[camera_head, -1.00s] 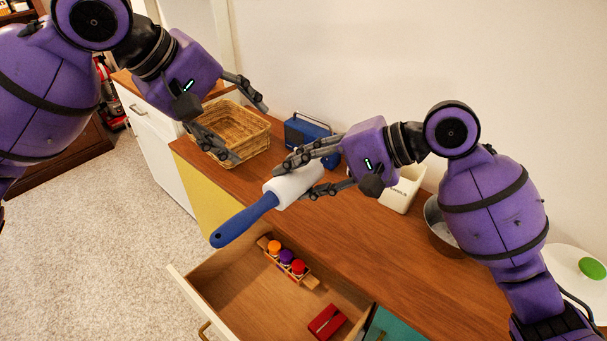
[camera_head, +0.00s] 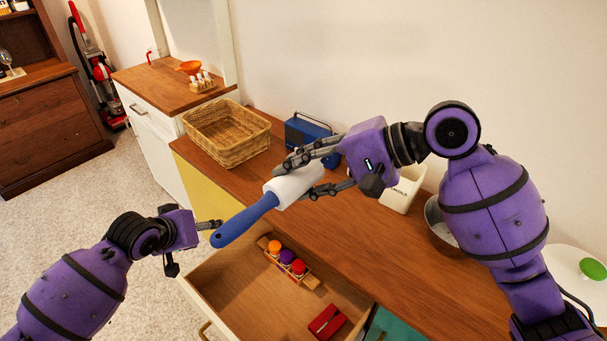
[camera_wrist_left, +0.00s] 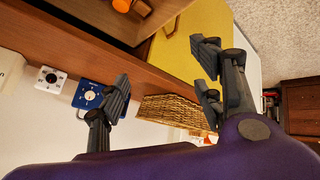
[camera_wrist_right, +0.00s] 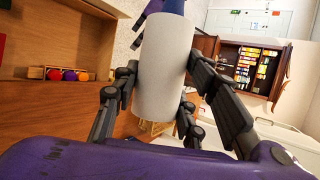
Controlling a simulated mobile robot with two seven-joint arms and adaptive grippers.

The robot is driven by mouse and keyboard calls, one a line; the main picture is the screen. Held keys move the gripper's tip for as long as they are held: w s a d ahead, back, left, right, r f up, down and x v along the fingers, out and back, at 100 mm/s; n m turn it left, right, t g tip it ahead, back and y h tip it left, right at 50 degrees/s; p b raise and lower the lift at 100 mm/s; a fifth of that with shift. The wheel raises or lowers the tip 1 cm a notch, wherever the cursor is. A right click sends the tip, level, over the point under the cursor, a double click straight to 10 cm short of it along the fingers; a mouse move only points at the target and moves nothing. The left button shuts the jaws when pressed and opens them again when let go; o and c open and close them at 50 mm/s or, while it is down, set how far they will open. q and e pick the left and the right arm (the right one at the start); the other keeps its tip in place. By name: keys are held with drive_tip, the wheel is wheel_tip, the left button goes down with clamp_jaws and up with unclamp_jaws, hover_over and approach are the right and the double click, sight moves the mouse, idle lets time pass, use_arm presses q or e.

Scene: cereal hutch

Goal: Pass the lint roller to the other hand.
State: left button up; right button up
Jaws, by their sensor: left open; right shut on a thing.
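The lint roller (camera_head: 247,219) has a blue handle and a white roll, and is held in the air over the cabinet's front edge. My right gripper (camera_head: 312,172) is shut on its white roll; the roll (camera_wrist_right: 163,70) also shows between the fingers in the right wrist view. The blue handle points down and left in the head view. My left gripper (camera_head: 210,226) is near the handle's free end; whether they touch is hard to tell. Its fingers (camera_wrist_left: 165,85) are spread in the left wrist view with nothing between them, and the roller is not seen there.
An open drawer (camera_head: 260,305) below holds a rack of colored-lid jars (camera_head: 287,262) and a red object (camera_head: 327,321). A wicker basket (camera_head: 228,137), a blue radio (camera_head: 306,131) and a white container (camera_head: 402,192) stand on the wooden top.

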use_arm(q)
drive_tip(key=s+d+f+m+g+h, duration=0.2)
drive_tip(key=s+d+f+m+g, duration=0.1)
drive_tip(key=s+d, duration=0.65)
drive_tip(key=s+d+f+m+g+h, duration=0.3)
drive_tip(key=s+d, duration=0.4)
drive_tip(key=d, duration=0.6)
drive_tip(key=s+d+r+m+g+h, duration=0.35)
drive_tip(key=s+d+m, duration=0.25)
drive_tip(key=s+d, duration=1.1)
drive_tip(key=s+a+f+y, duration=0.4)
drive_tip(key=s+a+f, duration=0.5)
drive_tip(key=s+f, duration=0.3)
drive_tip(key=w+a+f+n+t+y, duration=0.2)
drive_tip(key=w+a+n+t+y, duration=0.1)
drive_tip(key=a, duration=0.7)
drive_tip(key=w+a+f+n+t+y, duration=0.2)
drive_tip(key=w+a+n+t, duration=0.3)
drive_tip(key=w+a, duration=0.5)
drive_tip(key=shift+w+a+f+t+y, duration=0.2)
drive_tip(key=shift+a+t+y, duration=0.25)
drive_tip(key=shift+a+t, duration=0.45)
